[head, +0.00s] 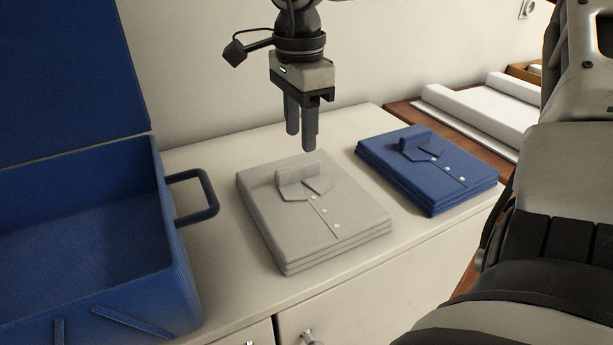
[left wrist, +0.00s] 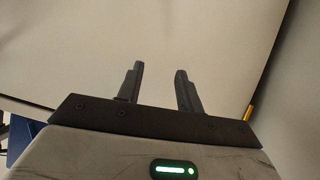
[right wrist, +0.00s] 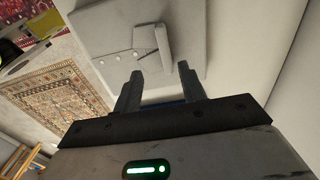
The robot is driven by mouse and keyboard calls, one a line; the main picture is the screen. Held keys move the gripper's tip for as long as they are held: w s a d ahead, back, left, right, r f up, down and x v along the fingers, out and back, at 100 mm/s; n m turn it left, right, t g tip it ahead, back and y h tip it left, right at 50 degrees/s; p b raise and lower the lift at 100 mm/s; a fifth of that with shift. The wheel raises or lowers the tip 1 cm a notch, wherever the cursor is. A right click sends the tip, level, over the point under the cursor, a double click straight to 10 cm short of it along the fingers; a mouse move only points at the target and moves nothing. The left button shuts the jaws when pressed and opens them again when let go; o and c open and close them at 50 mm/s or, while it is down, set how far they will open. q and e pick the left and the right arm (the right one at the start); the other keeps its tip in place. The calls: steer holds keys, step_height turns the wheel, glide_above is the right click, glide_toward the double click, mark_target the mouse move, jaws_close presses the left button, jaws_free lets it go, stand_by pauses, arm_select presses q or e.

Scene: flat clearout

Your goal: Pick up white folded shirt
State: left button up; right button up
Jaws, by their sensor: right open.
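The white folded shirt (head: 315,225) lies flat on a pale cabinet top, its collar standing up and its buttons facing up. My right gripper (head: 301,140) points down above the shirt's far edge, open and empty, apart from the cloth. In the right wrist view the shirt (right wrist: 115,40) and its collar lie beyond the parted fingers (right wrist: 160,90). My left gripper (left wrist: 160,85) shows only in its own wrist view, its fingers apart with nothing between them, facing a plain pale surface.
An open blue suitcase (head: 100,265) with a side handle (head: 208,190) stands left of the shirt. A blue folded shirt (head: 425,172) lies to its right, with a gap between. Cabinet top (head: 345,120) behind is clear. White folded items (head: 480,112) lie on a wooden surface further right.

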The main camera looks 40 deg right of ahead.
mark_target(298, 164)
step_height(298, 164, down, 3)
steer(key=shift+r, duration=0.1)
steer(key=f, duration=0.4)
steer(key=shift+w+d+f+b, duration=0.1)
steer(key=shift+w+f+b, duration=0.05)
steer(key=shift+w+b, duration=0.2)
steer(key=shift+f, duration=0.4)
arm_select(q)
steer(key=shift+w+d+f, duration=0.1)
steer(key=shift+w+f, duration=0.15)
steer(key=shift+f, duration=0.25)
steer(key=shift+w+d+f, duration=0.1)
steer(key=shift+w+f, duration=0.1)
steer(key=shift+f, duration=0.25)
steer(key=shift+r, duration=0.15)
arm_select(e)
steer(key=shift+w, duration=0.1)
jaws_close()
